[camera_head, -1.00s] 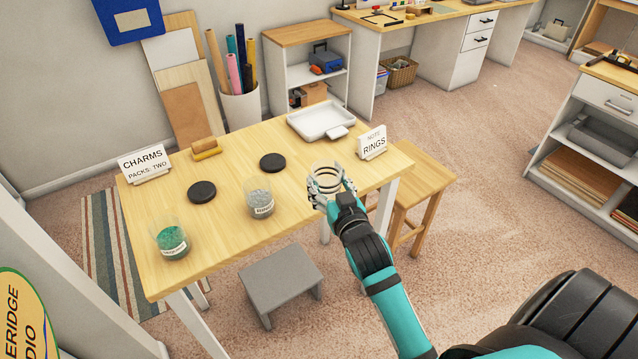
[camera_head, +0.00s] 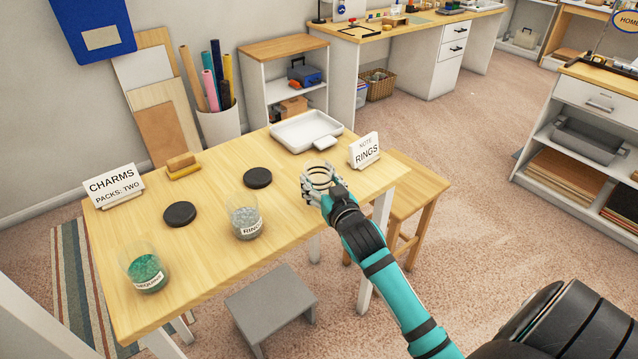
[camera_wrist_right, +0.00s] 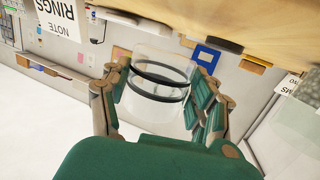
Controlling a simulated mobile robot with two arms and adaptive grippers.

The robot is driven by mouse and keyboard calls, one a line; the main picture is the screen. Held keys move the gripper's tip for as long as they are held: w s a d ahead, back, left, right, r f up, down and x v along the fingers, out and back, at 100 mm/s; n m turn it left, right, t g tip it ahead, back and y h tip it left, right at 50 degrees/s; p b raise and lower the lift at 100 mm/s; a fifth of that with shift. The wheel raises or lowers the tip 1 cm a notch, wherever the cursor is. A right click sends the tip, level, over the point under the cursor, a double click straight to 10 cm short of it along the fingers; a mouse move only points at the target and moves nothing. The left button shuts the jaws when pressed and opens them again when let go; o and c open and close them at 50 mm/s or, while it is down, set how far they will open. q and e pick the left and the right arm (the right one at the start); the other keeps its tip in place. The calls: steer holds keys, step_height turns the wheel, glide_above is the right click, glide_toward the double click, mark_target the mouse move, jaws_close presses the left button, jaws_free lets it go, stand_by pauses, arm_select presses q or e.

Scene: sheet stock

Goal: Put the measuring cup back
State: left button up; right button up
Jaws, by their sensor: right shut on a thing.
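My right gripper (camera_head: 320,186) is shut on a clear measuring cup (camera_head: 319,172) with dark bands, which overlaps the table's right part in the head view. In the right wrist view the fingers close around both sides of the cup (camera_wrist_right: 158,82). A clear jar of grey rings (camera_head: 245,222) and a clear jar of green sequins (camera_head: 146,272) stand on the wooden table (camera_head: 205,230). A white tray (camera_head: 297,131) with a small lip lies at the back right. My left gripper is out of view.
Two black discs (camera_head: 179,214) (camera_head: 257,177) lie on the table. A CHARMS sign (camera_head: 112,186), a RINGS sign (camera_head: 365,151) and a wood and yellow block (camera_head: 182,166) stand near its edges. A grey step stool (camera_head: 270,306) and a wooden stool (camera_head: 415,185) are beside it.

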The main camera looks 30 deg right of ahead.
mark_target(320, 186)
steer(key=w, duration=0.1)
steer(key=w+d, duration=0.1)
steer(key=w, duration=0.1)
steer(key=shift+w+d+f, duration=0.1)
steer(key=shift+d+f, duration=0.05)
steer(key=shift+d, duration=0.15)
steer(key=shift+f, duration=1.8)
steer(key=shift+f, duration=0.1)
steer(key=o, duration=1.2)
steer(key=v, duration=1.2)
